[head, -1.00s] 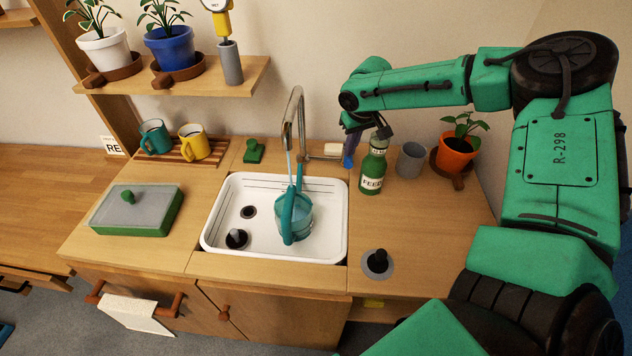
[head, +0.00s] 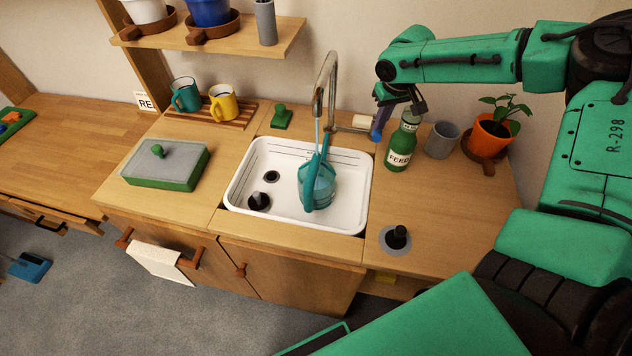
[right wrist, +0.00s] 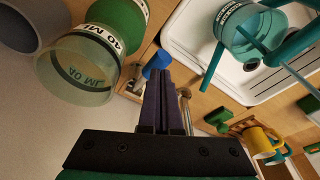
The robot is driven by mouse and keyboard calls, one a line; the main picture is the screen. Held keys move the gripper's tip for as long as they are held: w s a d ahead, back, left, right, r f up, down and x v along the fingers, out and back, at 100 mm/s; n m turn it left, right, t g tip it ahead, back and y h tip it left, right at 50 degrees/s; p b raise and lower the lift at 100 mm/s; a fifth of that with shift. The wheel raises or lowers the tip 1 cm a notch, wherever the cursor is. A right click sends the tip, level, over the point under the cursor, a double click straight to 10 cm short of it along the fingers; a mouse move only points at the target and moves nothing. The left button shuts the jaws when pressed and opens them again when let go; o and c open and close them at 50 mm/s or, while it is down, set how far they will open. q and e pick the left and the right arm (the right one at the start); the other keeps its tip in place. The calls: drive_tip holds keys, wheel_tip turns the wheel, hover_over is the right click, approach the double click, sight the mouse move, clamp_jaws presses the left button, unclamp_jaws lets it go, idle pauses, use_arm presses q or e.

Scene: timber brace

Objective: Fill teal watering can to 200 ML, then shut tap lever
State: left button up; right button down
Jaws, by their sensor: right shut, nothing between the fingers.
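The teal watering can (head: 318,186) stands in the white sink under the tap (head: 331,85). A thin water stream runs from the spout down to the can; the right wrist view also shows the can (right wrist: 250,30). I cannot read its water level. The blue end of the tap lever (head: 376,135) is at the tap's right side and shows in the right wrist view (right wrist: 156,62). My right gripper (head: 380,122) is shut and empty, its purple fingers right by the lever's blue end; I cannot tell if they touch. My left gripper is out of view.
A green FEED bottle (head: 401,145), grey cup (head: 442,139) and potted plant (head: 489,138) stand right of my gripper. Mugs (head: 223,103) sit on a rack at the left. A green-edged box (head: 165,165) lies left of the sink (head: 232,190). The front right counter is mostly clear.

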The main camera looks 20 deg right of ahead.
drive_tip(key=shift+f+b, duration=0.5)
drive_tip(key=shift+f, duration=0.25)
idle(2.4)
drive_tip(key=shift+f+b, duration=0.4)
drive_tip(key=shift+f, duration=0.1)
wheel_tip(320, 180, up, 7)
drive_tip(key=p, duration=0.6)
drive_tip(key=shift+r, duration=0.2)
drive_tip(key=shift+f, duration=0.1)
